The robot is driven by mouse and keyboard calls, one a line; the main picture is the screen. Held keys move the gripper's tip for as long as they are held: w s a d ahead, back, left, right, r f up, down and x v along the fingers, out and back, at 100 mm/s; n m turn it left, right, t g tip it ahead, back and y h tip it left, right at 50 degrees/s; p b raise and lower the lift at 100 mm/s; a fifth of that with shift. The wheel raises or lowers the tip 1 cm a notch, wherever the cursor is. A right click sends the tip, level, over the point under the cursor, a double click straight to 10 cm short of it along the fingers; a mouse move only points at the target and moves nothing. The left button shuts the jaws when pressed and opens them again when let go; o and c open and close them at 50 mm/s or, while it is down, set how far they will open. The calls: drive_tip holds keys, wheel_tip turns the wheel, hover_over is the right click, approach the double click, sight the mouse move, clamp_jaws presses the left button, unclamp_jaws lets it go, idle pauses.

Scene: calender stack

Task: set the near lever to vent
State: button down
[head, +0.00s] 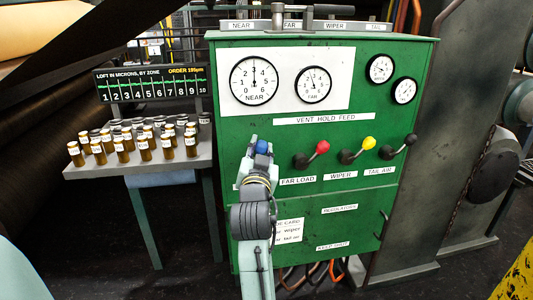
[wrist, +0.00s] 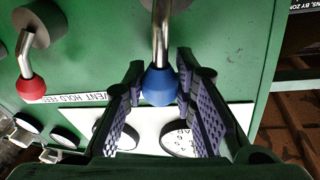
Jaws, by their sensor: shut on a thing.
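The near lever has a blue knob (head: 262,146) at the left of the green panel, below the big NEAR gauge (head: 254,80). In the wrist view, its blue knob (wrist: 160,87) and straight metal shaft (wrist: 161,40) are plain, and the shaft runs nearly straight along the picture. My gripper (head: 261,153) reaches up from below and is shut on the blue knob, with a purple-padded finger on each side in the wrist view (wrist: 161,78). The lever's base and its label are hidden in the head view. The VENT HOLD FEED strip (head: 322,118) is above the levers.
To the right are the red FAR LOAD lever (head: 323,146), yellow WIPER lever (head: 369,143) and black TAIL AIR lever (head: 410,139), all leaning right. The red knob (wrist: 32,89) is left of my fingers in the wrist view. A shelf (head: 85,171) with several small bottles stands left.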

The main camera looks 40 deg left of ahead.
drive_tip(key=n, duration=0.1)
drive_tip(key=s+a+n+y, duration=0.1)
drive_tip(key=n, duration=0.1)
drive_tip(key=shift+s+b, duration=0.15)
drive_tip(key=shift+b, duration=0.15)
drive_tip(key=n, duration=0.1)
drive_tip(key=s+a+n, duration=0.1)
drive_tip(key=n, duration=0.1)
drive_tip(key=shift+s+a+y, duration=0.1)
drive_tip(key=shift+y, duration=0.3)
drive_tip(key=shift+s+a+f+n+g+y+b, duration=0.3)
drive_tip(key=shift+s+n+y, duration=0.1)
drive_tip(key=shift+n, duration=0.85)
drive_tip(key=shift+s+a+f+n+g+y+b, duration=0.15)
drive_tip(key=shift+s+a+f+n+y+b, duration=0.15)
drive_tip(key=shift+n, duration=0.9)
drive_tip(key=shift+s+a+f+n+g+y+b, duration=0.15)
drive_tip(key=shift+s+a+n+g+y+b, duration=0.2)
drive_tip(key=shift+n, duration=0.9)
drive_tip(key=shift+s, duration=0.15)
drive_tip(key=c, duration=1.3)
unclamp_jaws()
drive_tip(key=v, duration=1.2)
drive_tip(key=shift+f, duration=0.15)
